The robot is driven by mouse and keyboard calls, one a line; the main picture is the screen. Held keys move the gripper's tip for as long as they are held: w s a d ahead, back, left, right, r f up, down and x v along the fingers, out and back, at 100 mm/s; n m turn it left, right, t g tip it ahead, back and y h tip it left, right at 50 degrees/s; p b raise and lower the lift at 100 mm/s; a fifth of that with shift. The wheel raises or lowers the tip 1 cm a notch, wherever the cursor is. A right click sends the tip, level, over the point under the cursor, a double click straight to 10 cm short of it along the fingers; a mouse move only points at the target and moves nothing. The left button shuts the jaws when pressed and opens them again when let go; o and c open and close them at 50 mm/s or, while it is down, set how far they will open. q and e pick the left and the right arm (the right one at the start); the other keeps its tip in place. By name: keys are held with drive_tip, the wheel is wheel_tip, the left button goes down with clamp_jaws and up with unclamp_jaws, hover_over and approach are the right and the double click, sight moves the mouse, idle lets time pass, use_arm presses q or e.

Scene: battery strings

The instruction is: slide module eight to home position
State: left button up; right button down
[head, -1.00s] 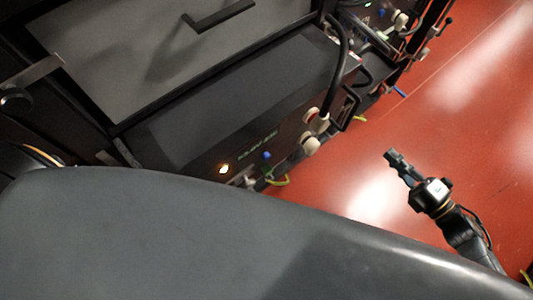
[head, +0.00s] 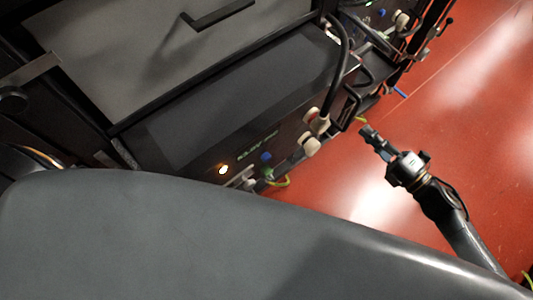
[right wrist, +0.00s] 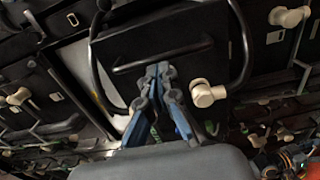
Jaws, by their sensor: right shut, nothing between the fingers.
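A black battery module (head: 235,105) sticks out of the rack in the head view, its front carrying green lettering too small to read, a lit orange lamp and pale plugs. I cannot read whether it is module eight. My right gripper (head: 366,132) is shut and empty, just right of the module's front and apart from it, pointing toward it. In the right wrist view, the gripper's blue and grey fingers (right wrist: 157,72) are together in front of a dark module face (right wrist: 185,35) with a bar handle (right wrist: 165,60) and a cream plug (right wrist: 207,94). Contact cannot be told. My left gripper is not in view.
A grey panel with a black handle (head: 218,16) is above the module. Black cables (head: 340,75) loop beside its front, and a yellow-green wire (head: 278,183) hangs below. The red floor (head: 455,130) to the right is open. Other modules flank it in the wrist view.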

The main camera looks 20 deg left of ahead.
sight(337, 104)
drive_tip(key=shift+a, duration=0.2)
drive_tip(key=x, duration=0.3)
drive_tip(key=shift+w+a, duration=0.1)
drive_tip(key=shift+w, duration=0.05)
idle(0.7)
drive_tip(key=shift+a, duration=0.1)
drive_tip(key=shift+b+x, duration=0.5)
drive_tip(key=shift+x, duration=3.45)
drive_tip(key=shift+b+x, duration=0.65)
drive_tip(key=shift+x, duration=3.1)
drive_tip(key=shift+p+v, duration=0.6)
drive_tip(key=shift+v, duration=3.45)
